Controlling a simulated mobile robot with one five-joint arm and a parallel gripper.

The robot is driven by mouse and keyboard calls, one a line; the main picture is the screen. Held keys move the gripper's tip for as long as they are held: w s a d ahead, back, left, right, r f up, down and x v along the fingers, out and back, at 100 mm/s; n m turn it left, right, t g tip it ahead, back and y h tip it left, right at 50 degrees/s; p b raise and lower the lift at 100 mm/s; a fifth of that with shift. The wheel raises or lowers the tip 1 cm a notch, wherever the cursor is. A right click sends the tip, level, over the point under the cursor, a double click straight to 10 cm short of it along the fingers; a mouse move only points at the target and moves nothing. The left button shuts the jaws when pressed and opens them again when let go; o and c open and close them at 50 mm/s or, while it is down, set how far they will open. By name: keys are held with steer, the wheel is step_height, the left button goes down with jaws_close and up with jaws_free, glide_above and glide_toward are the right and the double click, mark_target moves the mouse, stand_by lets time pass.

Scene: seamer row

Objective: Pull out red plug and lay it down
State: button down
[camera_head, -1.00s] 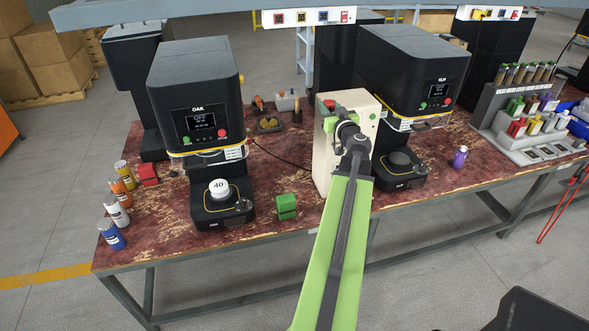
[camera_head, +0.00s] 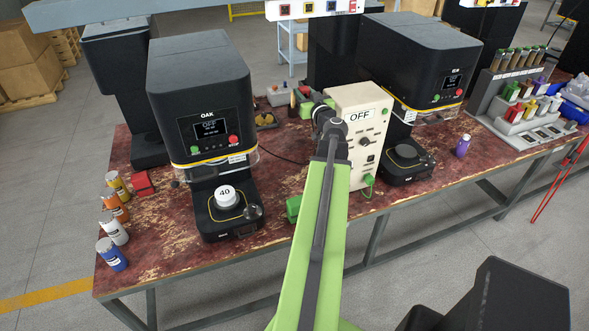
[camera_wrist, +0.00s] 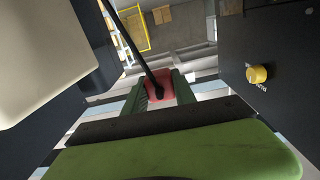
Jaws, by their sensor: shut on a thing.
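The red plug (camera_wrist: 160,85) is between the green fingers of my gripper (camera_wrist: 158,91) in the wrist view. My gripper is shut on it, and a black cable (camera_wrist: 139,42) runs up and left from it. In the head view my gripper (camera_head: 301,103) is small, above the table between the OAK machine and the cream box, with a bit of red at its tips. The cream box (camera_head: 371,110) has an OFF label and a green plug (camera_head: 368,180) low on its front. My arm hides part of its left side.
The OAK machine (camera_head: 200,95) stands left, with a white 40 weight (camera_head: 225,195) on its base. A second black machine (camera_head: 418,60) stands right. A green block (camera_head: 293,207) lies partly behind my arm. The worn red tabletop (camera_head: 170,235) has bare room at front left.

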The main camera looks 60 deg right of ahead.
step_height(320, 180, down, 38)
steer(key=w+d+m+g+y+b, duration=0.1)
steer(key=w+m+g+y+b, duration=0.1)
steer(key=m+b, duration=1.5)
steer(key=g+y+b, duration=0.1)
steer(key=g+b, duration=0.1)
steer(key=b, duration=0.6)
steer(key=shift+w+d+m+g+b, duration=0.2)
steer(key=shift+w+m+g+b, duration=0.1)
steer(key=shift+w+m+b, duration=0.1)
step_height(320, 180, down, 7)
steer(key=b, duration=0.7)
steer(key=shift+r, duration=0.1)
steer(key=c, duration=0.9)
jaws_free()
steer(key=shift+c, duration=0.2)
